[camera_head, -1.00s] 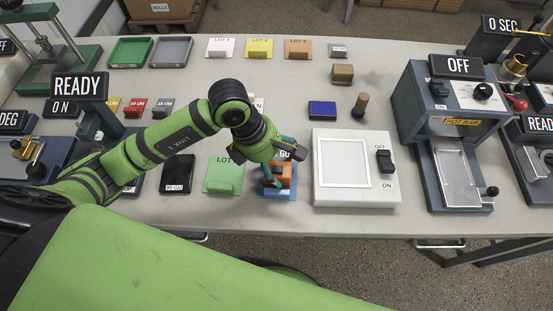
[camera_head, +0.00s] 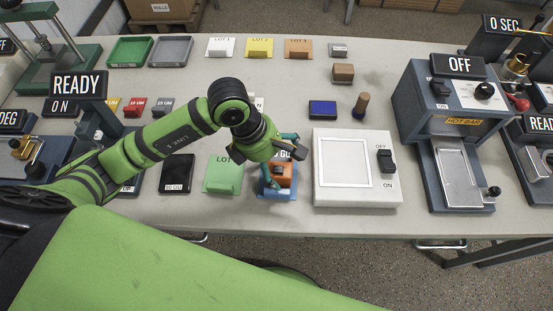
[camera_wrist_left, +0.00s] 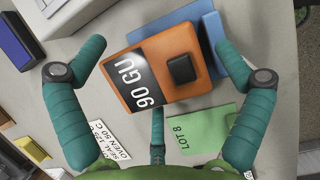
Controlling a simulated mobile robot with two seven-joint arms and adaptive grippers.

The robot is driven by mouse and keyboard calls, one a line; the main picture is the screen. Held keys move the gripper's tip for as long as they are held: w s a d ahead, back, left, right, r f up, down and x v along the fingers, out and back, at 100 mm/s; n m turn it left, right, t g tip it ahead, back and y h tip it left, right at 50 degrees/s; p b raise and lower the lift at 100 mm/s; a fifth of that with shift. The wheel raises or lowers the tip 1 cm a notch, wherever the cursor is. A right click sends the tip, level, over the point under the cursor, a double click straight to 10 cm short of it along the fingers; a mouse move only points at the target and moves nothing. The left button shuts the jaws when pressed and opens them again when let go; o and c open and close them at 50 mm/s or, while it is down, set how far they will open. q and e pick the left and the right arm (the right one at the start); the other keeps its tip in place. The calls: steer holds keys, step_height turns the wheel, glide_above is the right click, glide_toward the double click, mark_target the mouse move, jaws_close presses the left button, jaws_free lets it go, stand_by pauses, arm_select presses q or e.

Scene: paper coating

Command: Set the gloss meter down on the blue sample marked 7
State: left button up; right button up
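The orange gloss meter (camera_head: 285,171) with a black knob rests on the blue sample (camera_head: 263,191), which sticks out around it. In the left wrist view the gloss meter (camera_wrist_left: 184,92) shows a "90 GU" display, and the blue sample (camera_wrist_left: 207,30) shows along its upper and right sides. The sample's number is hidden. My left gripper (camera_head: 284,165) is above and around the meter. Its teal fingers are spread, and in the wrist view they stand apart from the meter's sides. My right gripper is not in view.
A green LOT 8 sample (camera_head: 222,174) lies just left of the blue one, with a black 90 GU tile (camera_head: 177,174) beyond it. A white light box (camera_head: 388,193) stands close to the right. A blue pad (camera_head: 322,110) and wooden-handled stamp (camera_head: 360,106) lie behind.

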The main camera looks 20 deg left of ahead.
arm_select(q)
steer(key=v, duration=1.2)
